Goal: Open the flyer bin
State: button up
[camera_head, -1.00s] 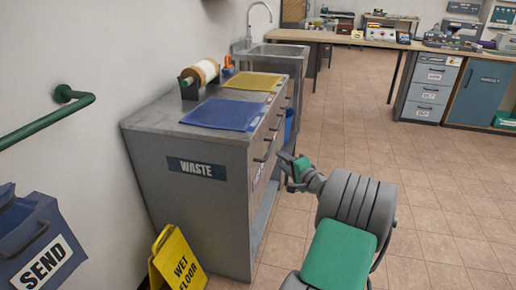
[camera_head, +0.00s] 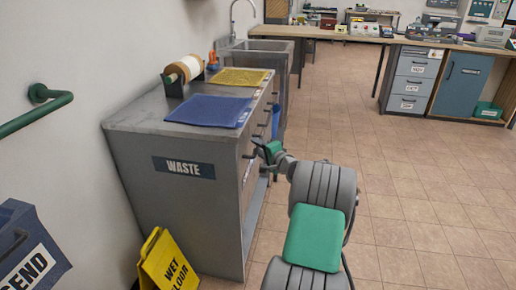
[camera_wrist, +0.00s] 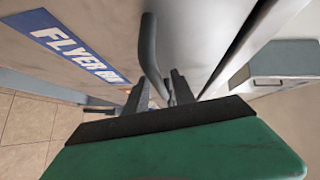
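The flyer bin is a grey front with a blue "FLYER BIN" label (camera_wrist: 78,48) in the wrist view. Its dark bar handle (camera_wrist: 149,48) runs down beside the label toward my gripper (camera_wrist: 160,92). The fingers stand apart, with the lower end of the handle between them. I cannot tell whether they touch it. In the head view my gripper (camera_head: 264,150) is at the front side of the grey waste cabinet (camera_head: 178,215). That front is seen at a steep angle and partly hidden by my arm. The bin front looks closed.
A yellow wet-floor sign (camera_head: 168,262) stands by the cabinet's near end. A blue SEND bin (camera_head: 28,250) and a green rail (camera_head: 40,110) are at the left wall. A sink (camera_head: 262,46) stands beyond the cabinet. The tiled floor (camera_head: 400,210) at right is clear.

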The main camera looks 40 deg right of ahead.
grip_shut()
dwell(1.2)
